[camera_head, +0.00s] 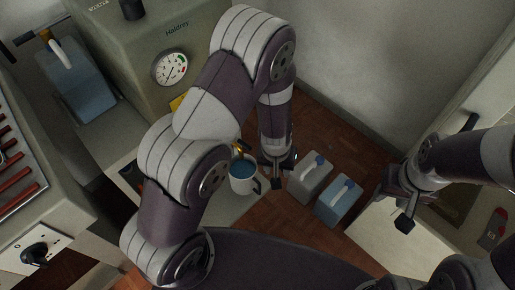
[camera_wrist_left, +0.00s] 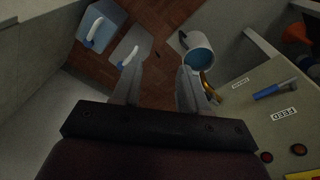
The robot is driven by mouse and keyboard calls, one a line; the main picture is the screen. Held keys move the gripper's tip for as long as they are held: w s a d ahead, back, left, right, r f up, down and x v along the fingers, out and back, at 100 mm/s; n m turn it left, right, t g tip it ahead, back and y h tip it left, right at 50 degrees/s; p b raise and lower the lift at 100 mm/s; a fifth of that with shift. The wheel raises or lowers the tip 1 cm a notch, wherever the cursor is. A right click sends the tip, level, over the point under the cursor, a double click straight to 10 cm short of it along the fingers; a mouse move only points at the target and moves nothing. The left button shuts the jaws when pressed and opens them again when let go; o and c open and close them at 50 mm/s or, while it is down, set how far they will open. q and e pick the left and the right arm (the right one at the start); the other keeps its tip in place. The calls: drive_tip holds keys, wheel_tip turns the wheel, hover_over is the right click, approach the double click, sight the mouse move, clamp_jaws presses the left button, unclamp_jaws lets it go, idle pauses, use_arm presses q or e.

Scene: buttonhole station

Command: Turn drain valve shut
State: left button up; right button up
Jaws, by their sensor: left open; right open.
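A brass valve (camera_head: 240,148), which looks like the drain valve, sits low on the grey-green machine (camera_head: 130,60) above a mug. It shows in the left wrist view (camera_wrist_left: 208,90) beside my right-hand finger there, near a small label too blurred to read. The mug (camera_head: 243,178) holds blue liquid and also shows in the left wrist view (camera_wrist_left: 200,50). My left gripper (camera_head: 277,170) is open and empty, pointing down just right of the valve and mug. I cannot tell whether a finger touches the valve. My right gripper (camera_head: 402,208) is open and empty, far right.
A grey jug (camera_head: 308,180) and a blue jug (camera_head: 338,202) stand on the wooden floor right of the mug. A blue lever (camera_wrist_left: 272,91) near a FEED label is on the machine's face. A pressure gauge (camera_head: 171,68) sits higher. A pale wall is behind.

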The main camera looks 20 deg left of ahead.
use_arm(q)
drive_tip(key=s+a+r+m+g+p, duration=0.1)
drive_tip(key=s+a+r+p, duration=0.2)
drive_tip(key=r, duration=0.6)
drive_tip(key=shift+s+a+r+p, duration=0.3)
drive_tip(key=shift+s+p, duration=0.15)
drive_tip(key=shift+s, duration=0.15)
drive_tip(key=shift+c, duration=0.2)
